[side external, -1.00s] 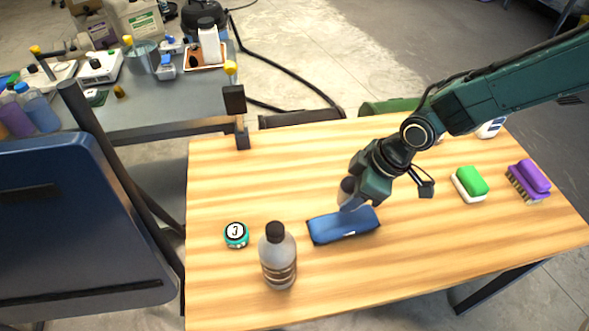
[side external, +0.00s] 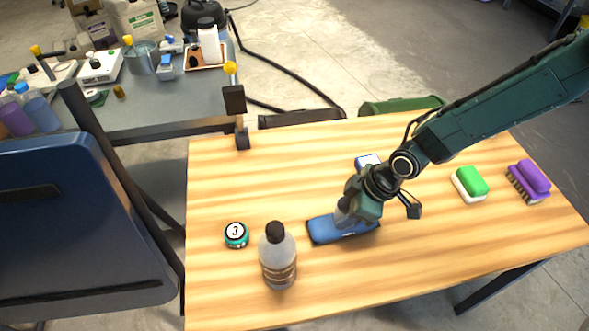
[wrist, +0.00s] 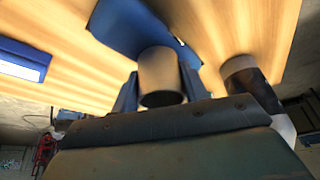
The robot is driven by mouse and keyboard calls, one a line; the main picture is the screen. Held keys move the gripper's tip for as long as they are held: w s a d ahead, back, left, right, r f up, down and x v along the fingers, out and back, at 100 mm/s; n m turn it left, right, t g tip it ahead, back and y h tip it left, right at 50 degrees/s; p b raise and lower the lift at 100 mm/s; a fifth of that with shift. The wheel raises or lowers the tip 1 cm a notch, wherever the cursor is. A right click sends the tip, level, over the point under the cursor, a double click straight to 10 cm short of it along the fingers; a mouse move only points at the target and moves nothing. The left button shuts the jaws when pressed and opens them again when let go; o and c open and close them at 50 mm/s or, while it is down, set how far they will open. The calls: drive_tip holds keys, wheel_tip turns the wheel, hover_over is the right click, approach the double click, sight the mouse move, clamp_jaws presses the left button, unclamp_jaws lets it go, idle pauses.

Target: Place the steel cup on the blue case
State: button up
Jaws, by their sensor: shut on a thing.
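The steel cup (side external: 343,213) is a grey cylinder between the fingers of my gripper (side external: 349,215). It also shows in the wrist view (wrist: 161,76), with a dark finger on each side of it. The blue case (side external: 323,232) lies flat on the wooden table, directly under the cup, and shows beyond it in the wrist view (wrist: 120,25). My gripper is shut on the cup and partly covers it in the side view. The cup is at or just above the case's top; I cannot tell whether they touch.
A bottle with a dark cap (side external: 278,262) stands in front of the case, left of it. A round teal tin (side external: 236,235) lies further left. A green-topped sponge (side external: 470,184), a purple brush (side external: 529,181) and a blue-and-white item (side external: 367,161) are also on the table (side external: 280,170).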

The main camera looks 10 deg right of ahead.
drive_tip(key=shift+f, duration=0.15)
drive_tip(key=o, duration=1)
drive_tip(key=shift+v, duration=6.2)
